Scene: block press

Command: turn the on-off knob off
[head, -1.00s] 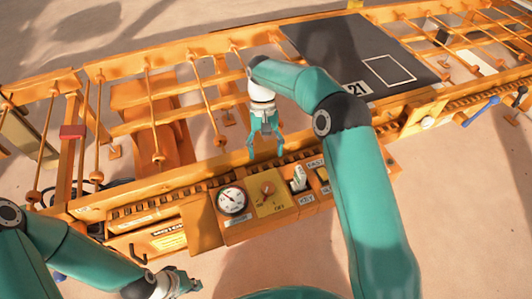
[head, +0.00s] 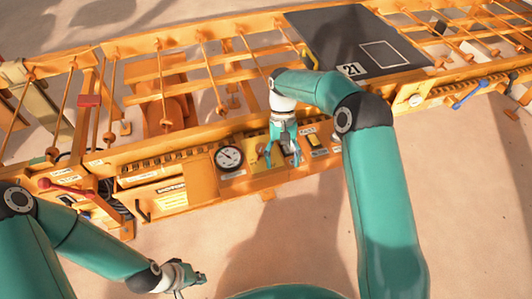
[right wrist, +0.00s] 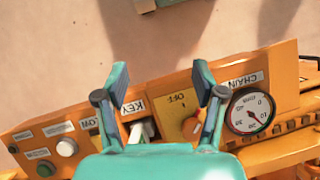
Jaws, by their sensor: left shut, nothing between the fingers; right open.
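The orange on-off knob (right wrist: 191,127) sits on a yellow plate marked OFF (right wrist: 182,98) in the right wrist view, partly behind the right-hand finger. In the head view my right gripper hides it, so I cannot read its setting there. My right gripper (right wrist: 162,85) is open over the panel, its fingers spread on either side of the KEY label and plate edge; it also shows in the head view (head: 283,152). I see nothing between its fingertips. My left gripper (head: 188,277) is shut and empty at the lower left, away from the panel.
A round white gauge (head: 229,158) is beside the knob, under the CHAIN label in the wrist view. A white key switch (right wrist: 141,131) is on the knob's other side. A red-handled lever (head: 62,186) stands at the left. Bare floor (head: 300,230) lies in front.

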